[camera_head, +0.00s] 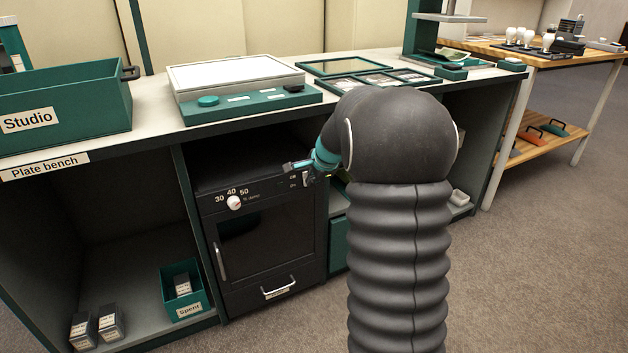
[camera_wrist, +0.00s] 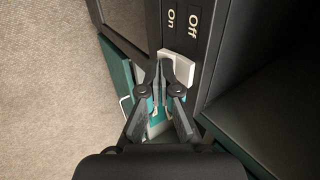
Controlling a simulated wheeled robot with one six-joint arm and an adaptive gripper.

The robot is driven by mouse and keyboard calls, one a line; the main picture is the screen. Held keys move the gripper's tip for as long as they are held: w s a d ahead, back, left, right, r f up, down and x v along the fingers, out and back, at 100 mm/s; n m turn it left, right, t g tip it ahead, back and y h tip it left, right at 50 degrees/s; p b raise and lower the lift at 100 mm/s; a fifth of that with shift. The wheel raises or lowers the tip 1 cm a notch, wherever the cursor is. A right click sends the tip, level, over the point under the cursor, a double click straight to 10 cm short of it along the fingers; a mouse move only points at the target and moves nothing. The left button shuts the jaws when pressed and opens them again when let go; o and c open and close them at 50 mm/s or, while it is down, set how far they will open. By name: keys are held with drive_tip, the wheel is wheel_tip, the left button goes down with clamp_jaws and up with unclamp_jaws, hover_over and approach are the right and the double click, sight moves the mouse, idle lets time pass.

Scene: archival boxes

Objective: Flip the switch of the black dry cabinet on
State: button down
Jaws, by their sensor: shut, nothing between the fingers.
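The black dry cabinet (camera_head: 265,240) stands in the bench's middle bay, with a white dial marked 30, 40, 50 on its front panel. Its pale switch (camera_head: 307,179) is at the panel's right end. In the wrist view the switch (camera_wrist: 179,67) is a light plate beside the words On and Off. My gripper (camera_head: 293,165) is in front of the panel's upper right, close to the switch. In the wrist view my gripper (camera_wrist: 161,65) is shut and empty, its tips at the switch's edge. I cannot tell whether they touch it, or which way the switch is set.
The bench top (camera_head: 150,140) overhangs the cabinet closely above my gripper. A Studio box (camera_head: 95,105) and a light table (camera_head: 235,75) stand on it. A Spent bin (camera_head: 198,290) sits in the left bay. Carpet is open at the right.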

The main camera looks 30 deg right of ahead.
drive_tip(key=shift+w+f, duration=0.3)
drive_tip(key=shift+f, duration=0.3)
drive_tip(key=shift+p, duration=0.3)
